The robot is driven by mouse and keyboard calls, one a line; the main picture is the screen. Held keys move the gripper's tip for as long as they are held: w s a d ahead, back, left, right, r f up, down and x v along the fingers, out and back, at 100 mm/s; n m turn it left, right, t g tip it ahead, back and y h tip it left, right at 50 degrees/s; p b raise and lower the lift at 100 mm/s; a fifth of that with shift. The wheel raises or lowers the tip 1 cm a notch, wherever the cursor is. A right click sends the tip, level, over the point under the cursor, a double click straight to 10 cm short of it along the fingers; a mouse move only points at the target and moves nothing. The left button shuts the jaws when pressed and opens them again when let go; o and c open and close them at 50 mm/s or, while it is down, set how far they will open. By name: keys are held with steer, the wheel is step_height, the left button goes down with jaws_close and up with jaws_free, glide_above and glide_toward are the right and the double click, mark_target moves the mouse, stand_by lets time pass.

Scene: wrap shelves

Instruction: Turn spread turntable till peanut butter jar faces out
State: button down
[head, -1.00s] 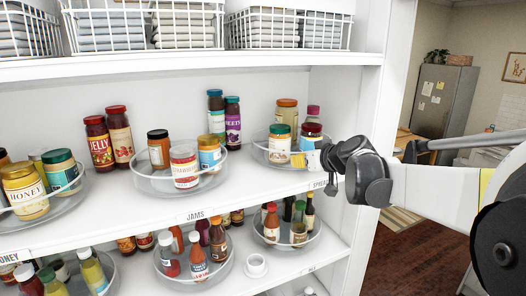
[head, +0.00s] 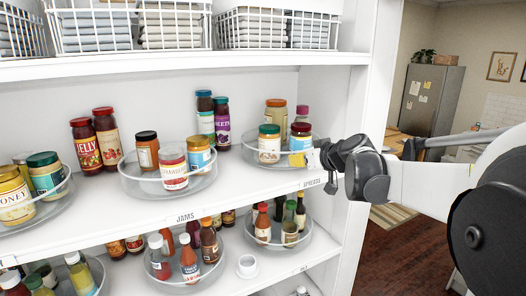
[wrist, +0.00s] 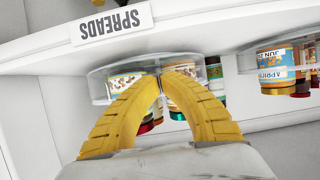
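The spread turntable (head: 252,159) is a clear round tray at the right end of the middle shelf. It holds a tan jar with a green lid (head: 269,149), a red-lidded jar (head: 300,138), an orange-lidded jar (head: 276,112) and a pink-lidded item (head: 302,112). I cannot read which is peanut butter. My gripper (head: 302,160) is at the turntable's front right. In the wrist view its yellow fingertips (wrist: 160,77) meet, shut, in front of the clear rim (wrist: 98,88). I cannot tell whether they touch the rim. The jars behind are partly hidden by the fingers.
The SPREADS label (head: 311,183) is on the shelf edge near my gripper. The jam turntable (head: 140,186) stands to the left. A shelf side panel (head: 345,100) rises close on the right. Another turntable (head: 262,241) of bottles is on the shelf below.

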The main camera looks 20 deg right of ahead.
steer(key=shift+d, duration=1)
steer(key=shift+w+d, duration=0.1)
steer(key=shift+d, duration=1.1)
steer(key=shift+w+d+b, duration=0.25)
steer(key=shift+d+b, duration=0.15)
steer(key=shift+d, duration=0.7)
steer(key=shift+w+d, duration=0.2)
steer(key=shift+d, duration=0.85)
